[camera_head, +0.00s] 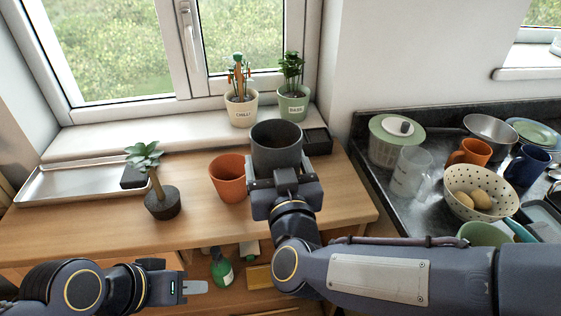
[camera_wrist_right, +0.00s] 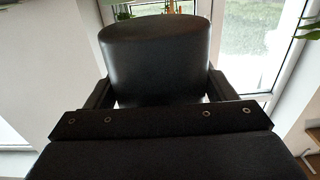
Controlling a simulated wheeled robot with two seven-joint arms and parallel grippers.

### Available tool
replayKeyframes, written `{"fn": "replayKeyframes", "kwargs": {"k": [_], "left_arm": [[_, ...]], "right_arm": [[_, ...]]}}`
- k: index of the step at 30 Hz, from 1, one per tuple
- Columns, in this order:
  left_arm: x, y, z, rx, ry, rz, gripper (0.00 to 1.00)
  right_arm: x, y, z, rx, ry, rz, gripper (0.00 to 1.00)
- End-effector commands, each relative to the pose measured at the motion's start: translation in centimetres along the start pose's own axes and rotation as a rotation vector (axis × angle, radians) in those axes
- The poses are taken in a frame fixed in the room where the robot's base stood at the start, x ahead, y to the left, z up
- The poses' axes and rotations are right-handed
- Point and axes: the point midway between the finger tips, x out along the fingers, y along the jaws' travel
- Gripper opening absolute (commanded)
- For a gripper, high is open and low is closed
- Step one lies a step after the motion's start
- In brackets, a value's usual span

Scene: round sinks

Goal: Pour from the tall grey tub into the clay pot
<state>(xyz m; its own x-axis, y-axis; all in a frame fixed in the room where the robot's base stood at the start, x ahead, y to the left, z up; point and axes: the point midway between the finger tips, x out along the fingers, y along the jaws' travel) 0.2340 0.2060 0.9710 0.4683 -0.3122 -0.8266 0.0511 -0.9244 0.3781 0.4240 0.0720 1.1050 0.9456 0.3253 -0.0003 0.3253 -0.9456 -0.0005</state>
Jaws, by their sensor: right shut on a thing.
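The tall grey tub (camera_head: 275,148) is held by my right gripper (camera_head: 283,172), with one finger on each side of it. It looks upright, and its opening shows dark inside. The tub's dark wall (camera_wrist_right: 160,62) fills the middle of the right wrist view between the fingers (camera_wrist_right: 160,92). The clay pot (camera_head: 229,180) stands on the wooden worktop just left of the tub, its opening facing up. The tub's base is hidden behind my gripper. My left gripper (camera_head: 192,288) is low at the front, away from both, seen edge-on.
A succulent in a dark pot (camera_head: 162,201) stands left of the clay pot. A metal tray (camera_head: 75,185) lies at the back left. Two labelled plant pots (camera_head: 241,108) stand on the sill. Dishes crowd the right counter (camera_head: 375,155).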

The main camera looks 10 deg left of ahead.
Motion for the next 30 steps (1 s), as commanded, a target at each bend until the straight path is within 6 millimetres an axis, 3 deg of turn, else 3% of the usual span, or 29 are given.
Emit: {"fn": "replayKeyframes", "kwargs": {"k": [20,30], "left_arm": [[0.0,0.0,0.0,0.0,0.0,0.0,0.36],[0.0,0.0,0.0,0.0,0.0,0.0,0.36]], "right_arm": [[0.4,-0.3,0.0,0.0,0.002,0.002,0.43],[2.1,-4.3,2.2,-0.004,0.0,-0.176,0.43]]}}
